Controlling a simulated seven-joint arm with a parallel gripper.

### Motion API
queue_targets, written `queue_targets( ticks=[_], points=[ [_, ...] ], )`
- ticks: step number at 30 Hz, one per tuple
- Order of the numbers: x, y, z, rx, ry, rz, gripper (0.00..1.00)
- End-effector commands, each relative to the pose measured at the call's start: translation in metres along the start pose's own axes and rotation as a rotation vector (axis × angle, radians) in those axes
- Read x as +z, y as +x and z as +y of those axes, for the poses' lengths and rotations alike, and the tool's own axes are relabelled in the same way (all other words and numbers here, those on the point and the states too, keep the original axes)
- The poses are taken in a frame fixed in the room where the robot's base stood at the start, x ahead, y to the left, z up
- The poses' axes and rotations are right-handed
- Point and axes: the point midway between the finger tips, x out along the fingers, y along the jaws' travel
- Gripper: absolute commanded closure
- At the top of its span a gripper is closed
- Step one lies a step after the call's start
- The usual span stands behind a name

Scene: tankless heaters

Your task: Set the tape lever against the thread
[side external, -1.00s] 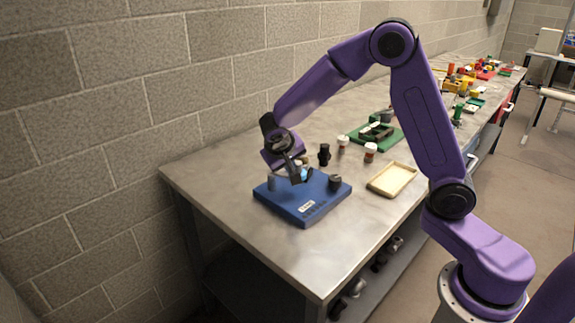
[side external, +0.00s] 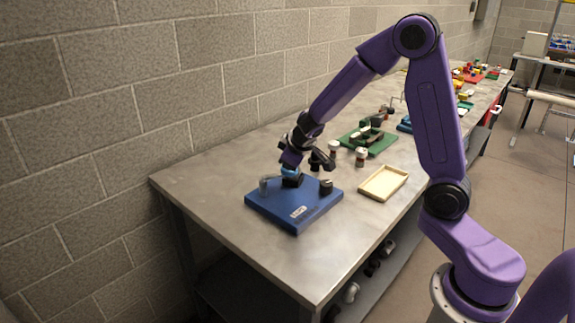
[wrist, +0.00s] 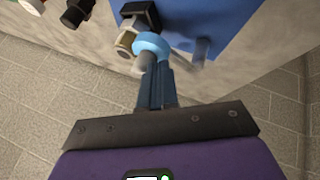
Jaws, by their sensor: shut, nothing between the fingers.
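The blue base (side external: 278,212) lies flat on the bench and also shows in the wrist view (wrist: 222,18). On it stands a black block (side external: 292,181) with a hex fitting (wrist: 125,42) and a light blue ring-shaped part (wrist: 151,43); I cannot tell whether this is the tape lever. A grey stub (wrist: 147,62) sticks out of the ring, perhaps the thread. My gripper (wrist: 157,80) is shut and empty, its fingertips close below the ring; contact is unclear. In the side view the ring (side external: 290,171) is partly hidden by my gripper.
A grey post (side external: 263,186) and a dark knob (side external: 326,187) stand on the base. A cream tray (side external: 384,184), small jars (side external: 360,157) and a green board (side external: 382,144) lie to the right. A block wall runs behind the bench. The near bench top is clear.

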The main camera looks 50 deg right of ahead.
Motion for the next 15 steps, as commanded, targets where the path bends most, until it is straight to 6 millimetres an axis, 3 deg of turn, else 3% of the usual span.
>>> queue_targets(
  ticks=[15],
  points=[
    [-0.002, 0.0042, 0.0061, 0.001, 0.003, 0.0, 1.0]
  ],
)
